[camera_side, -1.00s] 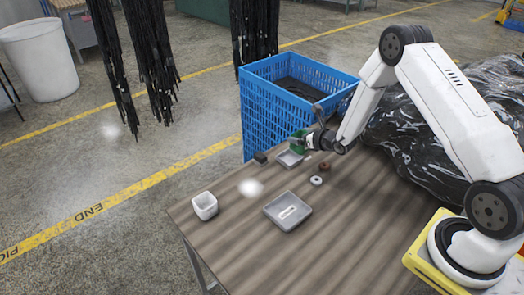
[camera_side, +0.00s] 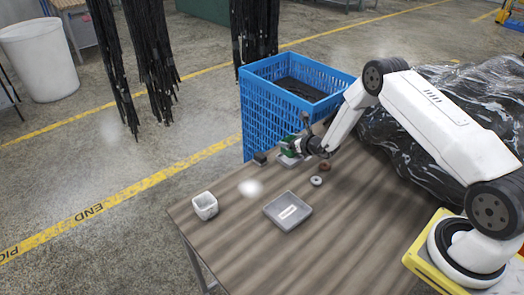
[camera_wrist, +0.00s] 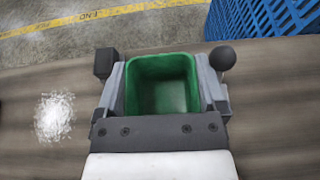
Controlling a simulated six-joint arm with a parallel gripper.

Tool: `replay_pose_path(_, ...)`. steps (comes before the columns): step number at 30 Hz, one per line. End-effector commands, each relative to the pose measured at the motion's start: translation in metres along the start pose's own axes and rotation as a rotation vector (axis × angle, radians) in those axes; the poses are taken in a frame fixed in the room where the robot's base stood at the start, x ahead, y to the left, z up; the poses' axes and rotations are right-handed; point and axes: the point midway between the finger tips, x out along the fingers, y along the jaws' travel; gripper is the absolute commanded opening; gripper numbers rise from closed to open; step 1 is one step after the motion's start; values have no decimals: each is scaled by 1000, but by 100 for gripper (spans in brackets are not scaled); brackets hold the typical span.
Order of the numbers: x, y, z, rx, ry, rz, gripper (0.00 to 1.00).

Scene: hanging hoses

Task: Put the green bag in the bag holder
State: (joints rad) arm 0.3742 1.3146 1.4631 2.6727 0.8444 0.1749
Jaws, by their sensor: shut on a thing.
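The green bag looks like a small open-topped green box. In the wrist view the green bag (camera_wrist: 163,85) sits upright between the grey fingers of my gripper (camera_wrist: 162,95), its open mouth facing the camera. In the side view my gripper (camera_side: 293,147) is shut on the green bag (camera_side: 287,149), low at the table's far edge. A small grey tray (camera_side: 289,161) shows just under the bag; I cannot tell whether they touch. No part is clearly marked as the bag holder, and this tray may be it.
A blue crate (camera_side: 255,120) stands just behind the table edge. On the table (camera_side: 330,235) are a white cup (camera_side: 205,206), a larger grey tray (camera_side: 288,212), a white heap (camera_side: 250,187), a dark block (camera_side: 260,158) and small rings (camera_side: 316,181). The table front is clear.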

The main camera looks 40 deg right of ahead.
Motion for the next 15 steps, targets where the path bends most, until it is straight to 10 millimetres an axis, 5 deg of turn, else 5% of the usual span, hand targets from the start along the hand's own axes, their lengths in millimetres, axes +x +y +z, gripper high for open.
replay_pose_path(15, 16, -1, -30, 0, -1, 0, 35)
